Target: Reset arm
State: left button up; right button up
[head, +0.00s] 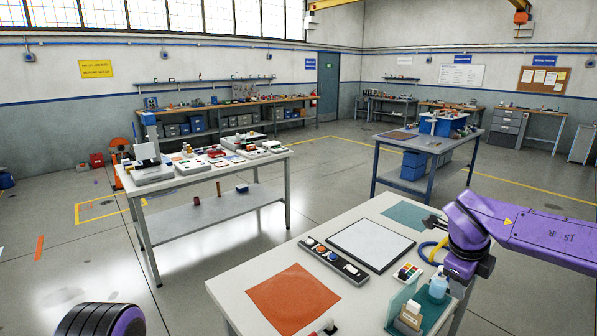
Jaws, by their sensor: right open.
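My right arm is purple and comes in from the right edge. My right gripper (432,222) is dark, open and empty, and it hangs over the back right part of the near white table (255,262). It is in front of a teal mat (405,214) and close to a white panel with a dark frame (371,244). I cannot tell its exact height above the table. A rounded black and purple part of my own body shows at the bottom left. My left gripper is not in view.
The near table holds an orange mat (292,298), a strip with buttons (334,262), a colour-dotted block (408,272) and a light blue bottle (438,284). A cluttered white table (165,181) and a blue-grey one (428,148) stand beyond. Open floor lies between them.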

jog(key=s+a+f+n+t+h+b, duration=0.1)
jog(key=s+a+f+n+t+b, duration=0.15)
jog(key=f+n, duration=0.75)
jog(key=s+a+f+n+t+h+b, duration=0.2)
jog(key=s+f+t+b, duration=0.15)
jog(key=f, duration=1.45)
jog(key=s+f+n+g+y+b, duration=0.1)
jog(key=s+f+n, duration=0.4)
jog(key=s+f, duration=0.5)
jog(key=s+f+n+g+y+b, duration=0.2)
jog(key=s+f, duration=0.7)
jog(key=s, duration=0.9)
jog(key=n+g+b, duration=0.2)
jog(key=shift+s+f+n, duration=0.15)
jog(key=shift+f+n, duration=0.25)
jog(key=shift+a, duration=0.1)
